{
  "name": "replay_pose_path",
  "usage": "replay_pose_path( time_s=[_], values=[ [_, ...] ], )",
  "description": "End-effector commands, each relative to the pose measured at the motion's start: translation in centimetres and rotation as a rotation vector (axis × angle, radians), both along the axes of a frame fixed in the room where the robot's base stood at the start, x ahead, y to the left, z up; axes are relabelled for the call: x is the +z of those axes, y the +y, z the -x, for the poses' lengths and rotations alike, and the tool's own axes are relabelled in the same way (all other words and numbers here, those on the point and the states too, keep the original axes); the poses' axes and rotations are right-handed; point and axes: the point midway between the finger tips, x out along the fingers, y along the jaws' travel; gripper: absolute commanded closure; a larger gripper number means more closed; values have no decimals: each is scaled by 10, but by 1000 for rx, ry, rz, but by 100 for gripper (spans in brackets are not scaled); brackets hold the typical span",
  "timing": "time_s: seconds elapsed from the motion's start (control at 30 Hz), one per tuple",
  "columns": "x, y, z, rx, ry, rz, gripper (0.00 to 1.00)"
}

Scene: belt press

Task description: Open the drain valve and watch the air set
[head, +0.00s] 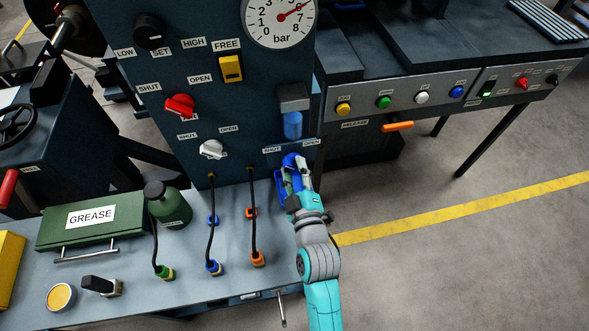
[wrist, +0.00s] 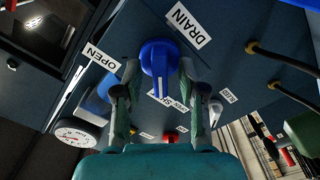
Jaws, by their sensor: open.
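The blue drain valve knob (head: 291,160) is on the dark panel at its lower right. It also shows in the wrist view (wrist: 159,58), beside the DRAIN label, with OPEN to its left and SHUT partly hidden below. My gripper (head: 290,183) is open in front of the knob. In the wrist view my fingers (wrist: 155,95) stand either side of the knob's lower part; I cannot tell whether they touch it. The air set (head: 292,122), with a blue bowl, is above the knob. The bar gauge (head: 280,20) has its red needle pointing up right, near 6.
Red (head: 180,105) and white (head: 212,149) knobs and a yellow FREE switch (head: 231,69) sit on the panel left of the valve. Black hoses rise from the bench (head: 200,290). An orange handle (head: 397,126) juts out at right. Floor right of my arm is clear.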

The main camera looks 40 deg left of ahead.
Motion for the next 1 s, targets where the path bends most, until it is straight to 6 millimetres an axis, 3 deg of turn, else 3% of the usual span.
replay_pose_path(
  time_s=[0.2,0.37,0.4,1.0],
  values=[
    [0,0,0,0,0,0,59],
    [0,0,0,0,1,-1,97],
    [0,0,0,0,0,0,100],
    [0,0,0,0,112,-94,100]
  ],
)
